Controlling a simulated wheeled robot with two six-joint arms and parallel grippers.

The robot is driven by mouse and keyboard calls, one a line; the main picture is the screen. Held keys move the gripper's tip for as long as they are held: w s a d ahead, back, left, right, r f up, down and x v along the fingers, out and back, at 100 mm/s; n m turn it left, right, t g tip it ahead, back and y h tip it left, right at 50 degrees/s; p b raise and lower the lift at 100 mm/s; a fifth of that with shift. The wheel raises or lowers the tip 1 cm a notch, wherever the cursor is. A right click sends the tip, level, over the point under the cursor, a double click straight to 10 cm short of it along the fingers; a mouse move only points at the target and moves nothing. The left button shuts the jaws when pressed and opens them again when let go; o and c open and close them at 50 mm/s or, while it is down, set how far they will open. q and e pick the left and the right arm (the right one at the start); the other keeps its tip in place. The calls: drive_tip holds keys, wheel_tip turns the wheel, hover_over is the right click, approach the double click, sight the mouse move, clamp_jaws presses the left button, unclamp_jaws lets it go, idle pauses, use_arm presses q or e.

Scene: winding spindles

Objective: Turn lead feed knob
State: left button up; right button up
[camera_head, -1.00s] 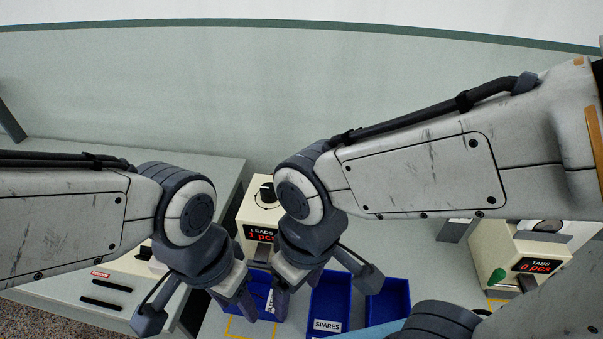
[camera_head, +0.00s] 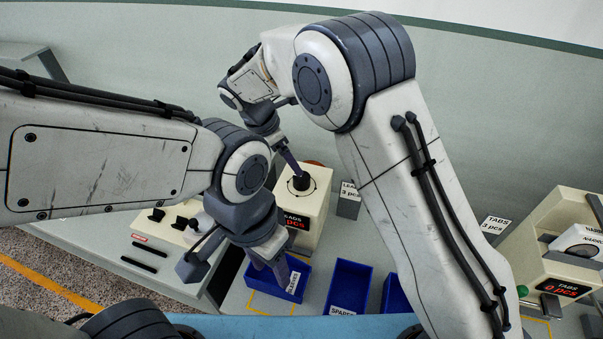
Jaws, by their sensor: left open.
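The lead feed knob (camera_head: 301,182) is a black dial on top of the cream leads feeder (camera_head: 312,205). The feeder's red display (camera_head: 297,221) is partly hidden by my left wrist, so its count is not fully readable. My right gripper (camera_head: 292,163) comes in from the upper left, and its fingers point down at the knob's top left. They are at or very near the knob; contact is unclear. Whether they are apart is also unclear. My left gripper (camera_head: 275,274) is open, pointing down over the blue leads bin (camera_head: 306,268) in front of the feeder.
A small sign (camera_head: 349,197) reading 3 pcs stands right of the feeder. The blue spares bin (camera_head: 348,282) is to the right of the leads bin. The tabs feeder (camera_head: 560,225), showing 0 pcs, stands far right. My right arm arches across the middle.

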sight(302, 181)
drive_tip(key=p+x, duration=0.2)
drive_tip(key=x, duration=0.7)
drive_tip(key=shift+f, duration=0.2)
drive_tip(key=c, duration=1.4)
drive_tip(key=shift+o, duration=0.2)
drive_tip(key=shift+m, duration=0.3)
